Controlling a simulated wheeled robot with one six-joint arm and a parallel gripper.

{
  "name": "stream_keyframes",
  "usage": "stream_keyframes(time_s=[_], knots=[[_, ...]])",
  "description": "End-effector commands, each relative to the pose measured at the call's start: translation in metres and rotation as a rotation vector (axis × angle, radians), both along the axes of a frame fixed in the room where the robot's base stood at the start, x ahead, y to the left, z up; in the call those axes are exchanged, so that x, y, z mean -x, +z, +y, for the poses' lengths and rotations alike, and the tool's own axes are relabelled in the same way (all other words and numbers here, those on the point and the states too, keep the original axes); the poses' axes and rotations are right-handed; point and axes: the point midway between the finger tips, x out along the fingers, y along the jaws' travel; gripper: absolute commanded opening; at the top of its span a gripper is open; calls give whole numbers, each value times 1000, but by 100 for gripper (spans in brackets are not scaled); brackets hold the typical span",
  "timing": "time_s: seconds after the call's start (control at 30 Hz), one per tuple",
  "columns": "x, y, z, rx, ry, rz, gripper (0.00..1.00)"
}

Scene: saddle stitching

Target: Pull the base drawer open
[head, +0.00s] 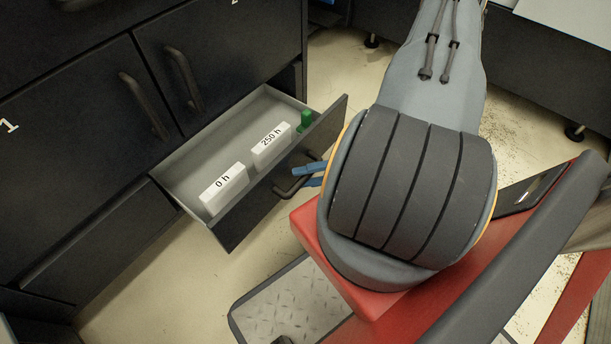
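The base drawer (197,151) stands pulled out from the bottom of the dark cabinet, with its grey inside showing. In it are a white block marked "0 h" (224,188), a white block marked "250 h" (271,145) and a small green object (306,120). The dark drawer front carries a bar handle (284,192). The blue fingertips of my gripper (309,175) are at the handle's right end. My arm hides the rest of the gripper, and I cannot tell whether the fingers are closed on the handle.
The cabinet's two upper doors have bar handles (143,105) (183,79) and are shut. Another low drawer front (85,235) to the left is shut. Pale floor (165,275) lies clear before the cabinet. A dark bench on casters (574,132) stands at the back right.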

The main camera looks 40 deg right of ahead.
Motion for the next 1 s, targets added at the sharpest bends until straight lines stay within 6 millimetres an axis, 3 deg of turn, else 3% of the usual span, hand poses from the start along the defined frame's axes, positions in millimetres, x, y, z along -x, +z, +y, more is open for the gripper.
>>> stream_keyframes(time_s=[0.17,0.6,1.0], knots=[[3,1,-6,1,-2,-1,36],[33,10,-61,1,-2,-2,36],[37,11,-68,0,0,1,36]])
